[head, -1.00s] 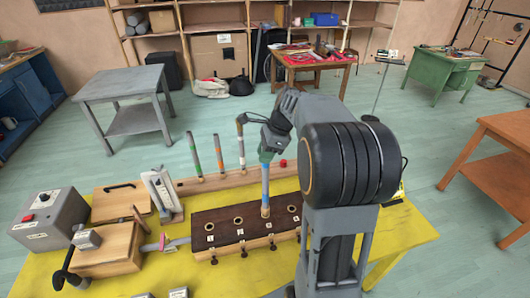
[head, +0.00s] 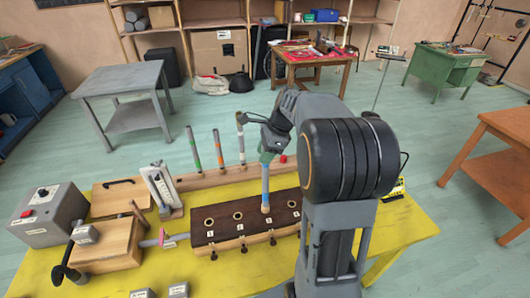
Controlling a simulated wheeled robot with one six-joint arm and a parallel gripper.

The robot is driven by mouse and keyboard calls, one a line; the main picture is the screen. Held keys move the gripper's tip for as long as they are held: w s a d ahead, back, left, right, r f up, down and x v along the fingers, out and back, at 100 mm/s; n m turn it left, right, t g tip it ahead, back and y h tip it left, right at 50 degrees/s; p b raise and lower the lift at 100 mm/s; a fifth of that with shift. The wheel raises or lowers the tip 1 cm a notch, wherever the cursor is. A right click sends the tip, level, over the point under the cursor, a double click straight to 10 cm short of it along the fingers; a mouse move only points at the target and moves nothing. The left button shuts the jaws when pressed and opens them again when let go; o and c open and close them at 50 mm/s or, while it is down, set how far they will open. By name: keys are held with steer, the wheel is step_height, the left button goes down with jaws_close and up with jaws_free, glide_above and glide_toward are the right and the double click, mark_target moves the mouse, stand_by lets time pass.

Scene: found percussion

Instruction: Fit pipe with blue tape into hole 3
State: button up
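The pipe with blue tape (head: 265,186) stands nearly upright over the dark holed block (head: 222,235). Its lower end is at hole 3, third from the left. I cannot tell whether the end is inside the hole or just on its rim. My gripper (head: 267,157) is around the upper part of the pipe and appears shut on it; the fingers are small and partly hidden. Holes 1 and 2 show empty on the left of the block, and hole 4 shows on the right.
Several other taped pipes (head: 219,149) stand in a wooden rack behind the block.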

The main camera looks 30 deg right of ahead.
steer(key=o, duration=0.3)
steer(key=v, duration=1.4)
steer(key=shift+b, duration=0.35)
steer(key=shift+a+f, duration=0.1)
